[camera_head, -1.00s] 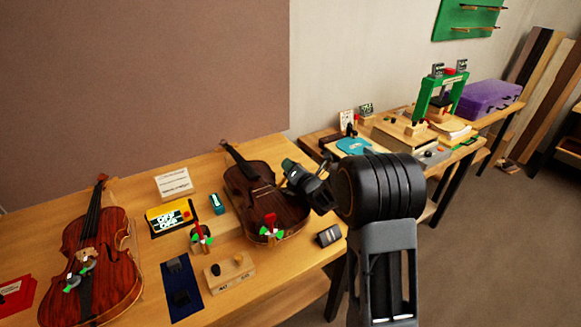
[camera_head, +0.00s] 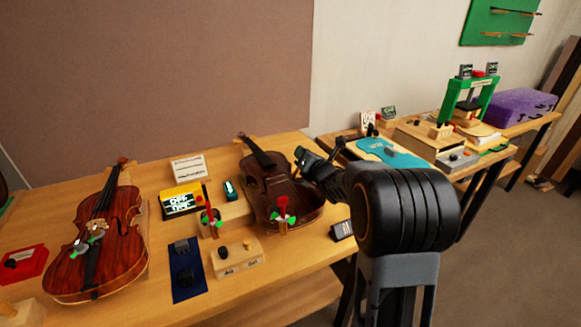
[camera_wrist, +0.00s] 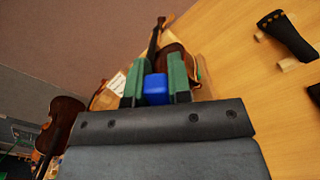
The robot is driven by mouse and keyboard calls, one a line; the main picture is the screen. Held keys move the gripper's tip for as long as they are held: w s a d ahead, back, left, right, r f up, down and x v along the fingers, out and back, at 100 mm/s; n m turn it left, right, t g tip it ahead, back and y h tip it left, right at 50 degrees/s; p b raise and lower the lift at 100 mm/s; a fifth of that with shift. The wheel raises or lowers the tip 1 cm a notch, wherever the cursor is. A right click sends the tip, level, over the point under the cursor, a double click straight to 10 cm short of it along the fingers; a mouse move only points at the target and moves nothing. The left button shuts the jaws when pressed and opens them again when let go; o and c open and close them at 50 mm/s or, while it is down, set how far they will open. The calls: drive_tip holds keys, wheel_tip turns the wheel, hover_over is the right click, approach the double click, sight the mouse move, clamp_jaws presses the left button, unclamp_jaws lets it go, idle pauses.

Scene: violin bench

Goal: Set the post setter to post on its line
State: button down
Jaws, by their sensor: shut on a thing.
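My gripper (camera_wrist: 156,86) shows in the wrist view with two green fingers shut on a small blue block-like piece (camera_wrist: 156,95). In the head view my gripper (camera_head: 303,157) is at the right upper side of the dark, open-topped violin (camera_head: 290,195); the piece in it is too small to make out there. A red upright pointer with green and white fans (camera_head: 283,214) stands at the violin's near end. A similar pointer (camera_head: 210,217) stands on a wooden block to its left. I cannot tell which thing is the post setter.
A whole red-brown violin (camera_head: 130,245) lies at left. Between the violins are a yellow display box (camera_head: 181,199), a white card (camera_head: 188,168), a dark blue mat (camera_head: 187,285) and a wooden switch block (camera_head: 237,256). A second bench with a green press (camera_head: 466,100) stands at right.

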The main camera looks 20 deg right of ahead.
drive_tip(key=shift+r, duration=0.1)
drive_tip(key=c, duration=1)
unclamp_jaws()
drive_tip(key=shift+c, duration=0.2)
drive_tip(key=s, duration=0.4)
drive_tip(key=s+d+b, duration=0.1)
drive_tip(key=s, duration=0.4)
drive_tip(key=s+d, duration=0.1)
drive_tip(key=s, duration=0.3)
drive_tip(key=shift+s+d+b, duration=0.1)
drive_tip(key=shift+s+b, duration=0.2)
drive_tip(key=shift+b, duration=0.1)
